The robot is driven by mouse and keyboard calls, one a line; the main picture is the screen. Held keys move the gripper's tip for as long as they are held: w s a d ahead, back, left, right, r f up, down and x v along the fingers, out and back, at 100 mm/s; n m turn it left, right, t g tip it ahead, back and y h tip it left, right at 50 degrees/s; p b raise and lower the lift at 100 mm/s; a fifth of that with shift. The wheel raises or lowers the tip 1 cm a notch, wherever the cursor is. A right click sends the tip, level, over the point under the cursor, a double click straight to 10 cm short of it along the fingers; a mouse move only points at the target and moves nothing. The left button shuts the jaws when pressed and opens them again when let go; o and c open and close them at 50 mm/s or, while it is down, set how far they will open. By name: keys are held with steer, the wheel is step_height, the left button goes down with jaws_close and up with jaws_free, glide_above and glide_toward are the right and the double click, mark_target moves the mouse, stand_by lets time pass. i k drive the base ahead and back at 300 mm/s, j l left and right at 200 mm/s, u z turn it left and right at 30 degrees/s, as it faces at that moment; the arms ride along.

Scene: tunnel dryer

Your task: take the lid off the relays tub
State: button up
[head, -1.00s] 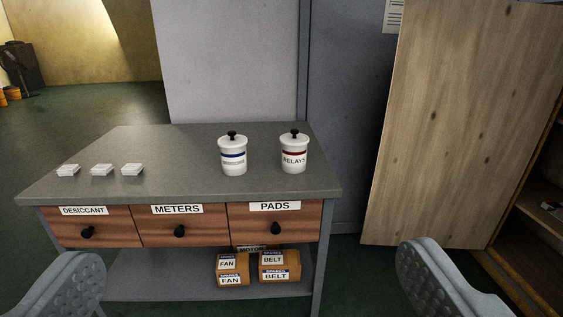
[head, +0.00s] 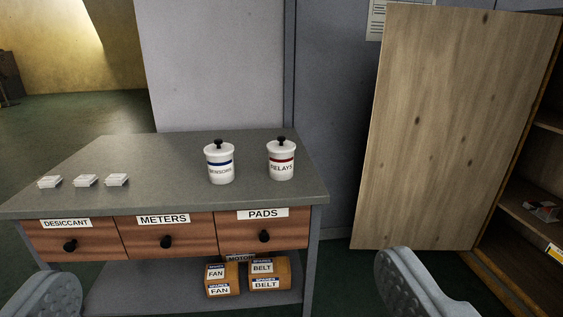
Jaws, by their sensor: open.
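The relays tub (head: 281,171) is a white tub with a red band and the word RELAYS, standing upright at the right end of the grey table top. Its white lid (head: 281,147) with a black knob sits on it. A second white tub (head: 220,172), with a blue band and a label that reads like SENSORS, stands to its left, also lidded, with a gap between them. My gripper (head: 225,290) is open and empty, its two grey fingers at the lower left and lower right, in front of the table and well short of the tubs.
The table (head: 150,155) has several small white stacks on its left. Its drawers read DESICCANT, METERS and PADS (head: 263,228). Boxes marked FAN and BELT (head: 269,273) lie on the shelf below. An open wooden cabinet door (head: 455,130) stands right of the table.

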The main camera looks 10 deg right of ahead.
mark_target(280, 145)
steer(key=i+l, duration=0.15)
steer(key=i, duration=0.3)
steer(key=i+l, duration=0.15)
steer(key=i, duration=0.3)
steer(key=i+l, duration=0.15)
steer(key=i, duration=0.25)
